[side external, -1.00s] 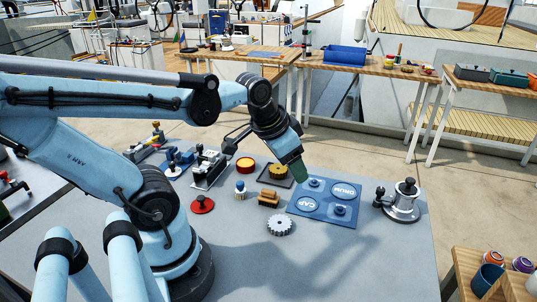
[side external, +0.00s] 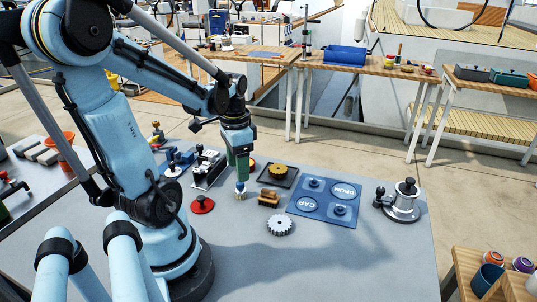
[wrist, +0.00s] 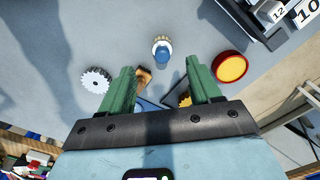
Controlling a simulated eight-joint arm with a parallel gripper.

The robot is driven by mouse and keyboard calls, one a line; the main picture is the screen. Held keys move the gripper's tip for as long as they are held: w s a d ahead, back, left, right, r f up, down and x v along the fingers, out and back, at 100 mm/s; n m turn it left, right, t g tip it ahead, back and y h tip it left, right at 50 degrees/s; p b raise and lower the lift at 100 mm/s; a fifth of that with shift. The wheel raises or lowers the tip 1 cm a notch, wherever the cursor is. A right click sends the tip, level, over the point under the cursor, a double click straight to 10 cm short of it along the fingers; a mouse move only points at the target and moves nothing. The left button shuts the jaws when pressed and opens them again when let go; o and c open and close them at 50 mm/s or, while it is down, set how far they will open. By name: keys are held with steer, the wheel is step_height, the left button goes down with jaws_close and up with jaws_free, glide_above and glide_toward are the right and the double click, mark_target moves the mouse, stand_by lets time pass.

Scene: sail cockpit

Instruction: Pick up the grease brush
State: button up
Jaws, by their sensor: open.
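A small upright round piece with a blue top and pale, bristle-like base (side external: 240,190) stands on the grey table; it looks like the grease brush. In the wrist view it (wrist: 162,49) shows just beyond the fingertips, between their lines. A brown wooden block-shaped piece (side external: 268,198) lies to its right; in the wrist view it (wrist: 145,75) is partly hidden by a finger. I cannot tell for certain which is the grease brush. My gripper (side external: 241,174), with green fingers, points down above the blue-topped piece. In the wrist view my gripper (wrist: 159,72) is open and empty.
A grey gear (side external: 279,225) lies in front. A dark tray with a yellow gear (side external: 278,172) and a blue CAP/DRUM board (side external: 325,203) are right. A metal device (side external: 208,168) stands behind left. The front tabletop is clear.

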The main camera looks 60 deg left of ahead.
mark_target(240, 185)
steer(key=shift+w+a+f, duration=0.1)
steer(key=shift+f, duration=1.75)
steer(key=shift+w+a+f, duration=0.1)
steer(key=shift+f, duration=1.7)
steer(key=shift+c, duration=0.4)
steer(key=c, duration=1)
steer(key=shift+r, duration=0.15)
steer(key=shift+c, duration=0.2)
steer(key=shift+d+r, duration=0.1)
steer(key=shift+r, duration=0.75)
step_height(240, 185, up, 2)
steer(key=shift+d+r, duration=0.15)
steer(key=shift+r, duration=0.05)
steer(key=w+d+r, duration=0.1)
steer(key=d+r, duration=0.5)
steer(key=d, duration=0.5)
steer(key=shift+w+r, duration=0.3)
steer(key=shift+w, duration=0.1)
steer(key=shift+d, duration=0.1)
